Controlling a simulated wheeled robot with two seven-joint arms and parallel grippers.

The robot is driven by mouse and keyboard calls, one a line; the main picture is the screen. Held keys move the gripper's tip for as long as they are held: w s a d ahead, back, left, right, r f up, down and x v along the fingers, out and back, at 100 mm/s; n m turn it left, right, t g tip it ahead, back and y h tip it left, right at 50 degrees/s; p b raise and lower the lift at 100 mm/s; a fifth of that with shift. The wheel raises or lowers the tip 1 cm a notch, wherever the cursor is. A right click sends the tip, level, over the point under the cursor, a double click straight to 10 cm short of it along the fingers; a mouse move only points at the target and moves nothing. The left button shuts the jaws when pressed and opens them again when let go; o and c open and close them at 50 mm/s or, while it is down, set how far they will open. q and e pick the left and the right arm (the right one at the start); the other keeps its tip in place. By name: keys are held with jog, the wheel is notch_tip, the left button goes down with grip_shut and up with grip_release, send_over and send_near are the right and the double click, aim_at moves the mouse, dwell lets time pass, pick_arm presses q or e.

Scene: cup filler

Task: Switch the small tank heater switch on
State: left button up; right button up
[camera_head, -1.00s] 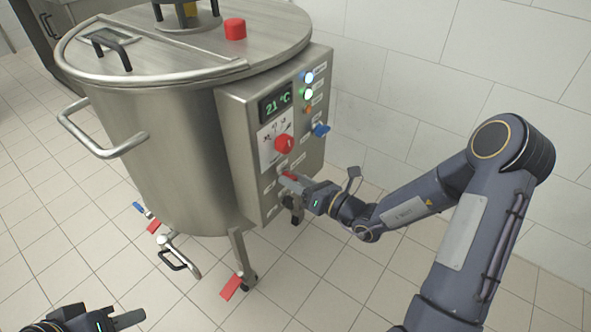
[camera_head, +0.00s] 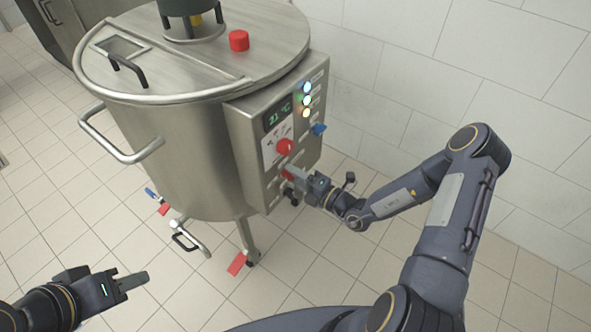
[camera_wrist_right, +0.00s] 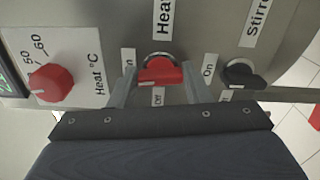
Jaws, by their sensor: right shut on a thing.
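The heater switch is a red knob (camera_wrist_right: 160,72) under a label starting "Heat" in the right wrist view. Its handle lies across the picture, with a pale mark at its left end, on the side of the small left label; an "Off" label is below. My right gripper (camera_wrist_right: 159,88) has one finger on each side of the knob and is shut on it. In the head view my right gripper (camera_head: 293,173) is at the lower panel and partly covers the red switch. My left gripper (camera_head: 140,280) is away from the tank at lower left; its jaw gap is not clear.
The control panel (camera_head: 248,165) has a red temperature dial (camera_head: 285,146), a display (camera_head: 278,113), several lit lamps (camera_head: 306,100) and a blue knob (camera_head: 319,129). A black stirrer switch (camera_wrist_right: 243,75) is close to the right finger. The steel tank (camera_head: 190,160) stands on open tiled floor.

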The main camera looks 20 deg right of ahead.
jog(key=shift+m+p, duration=0.5)
jog(key=shift+m, duration=0.3)
jog(key=o, duration=1)
jog(key=v, duration=0.7)
jog(key=shift+s+d, duration=0.25)
jog(key=shift+s, duration=0.1)
